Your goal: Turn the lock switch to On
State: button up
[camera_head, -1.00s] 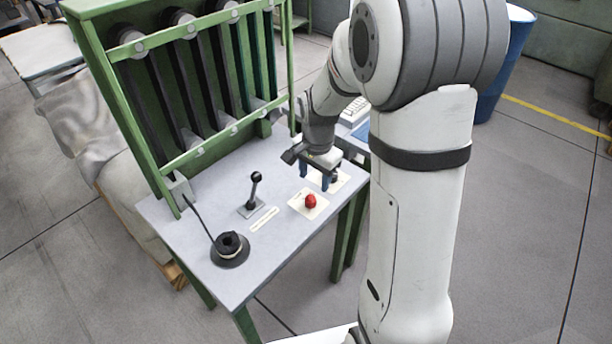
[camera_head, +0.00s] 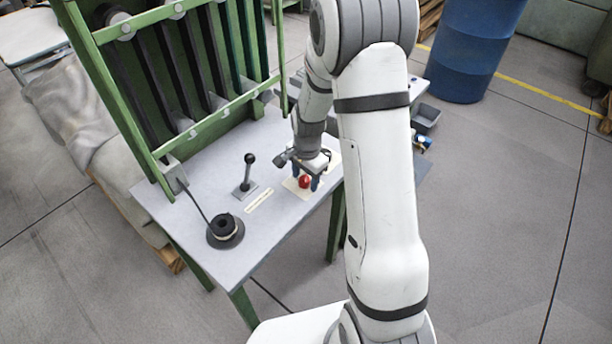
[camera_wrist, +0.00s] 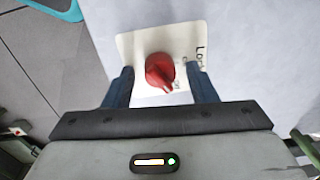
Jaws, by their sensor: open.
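The lock switch is a red knob (camera_wrist: 160,70) on a cream plate (camera_wrist: 132,46) with partly hidden black lettering. In the wrist view its pointed end faces down and slightly right, toward a label that may read "On". The red knob also shows in the head view (camera_head: 304,182) near the right end of the grey table top. My gripper (camera_wrist: 161,85) is open, with one blue finger on each side of the knob; contact is not visible. In the head view my gripper (camera_head: 306,178) is directly over the plate.
On the table (camera_head: 210,165) stand a black-knobbed lever (camera_head: 247,172), a label strip (camera_head: 259,200) and a black round spool-like item (camera_head: 225,229). A green frame (camera_head: 150,170) with dark vertical bars rises behind. A blue barrel (camera_head: 470,50) stands on the floor behind my arm.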

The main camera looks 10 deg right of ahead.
jog(key=c, duration=1)
jog(key=shift+n, duration=0.4)
jog(key=shift+n+b, duration=0.7)
jog(key=shift+n, duration=0.3)
jog(key=n+b, duration=0.1)
jog(key=n, duration=0.2)
jog(key=shift+w+n, duration=0.1)
jog(key=shift+n, duration=0.2)
jog(key=n+b, duration=0.2)
jog(key=n, duration=0.3)
jog(key=shift+n+g, duration=0.3)
jog(key=shift+r, duration=0.1)
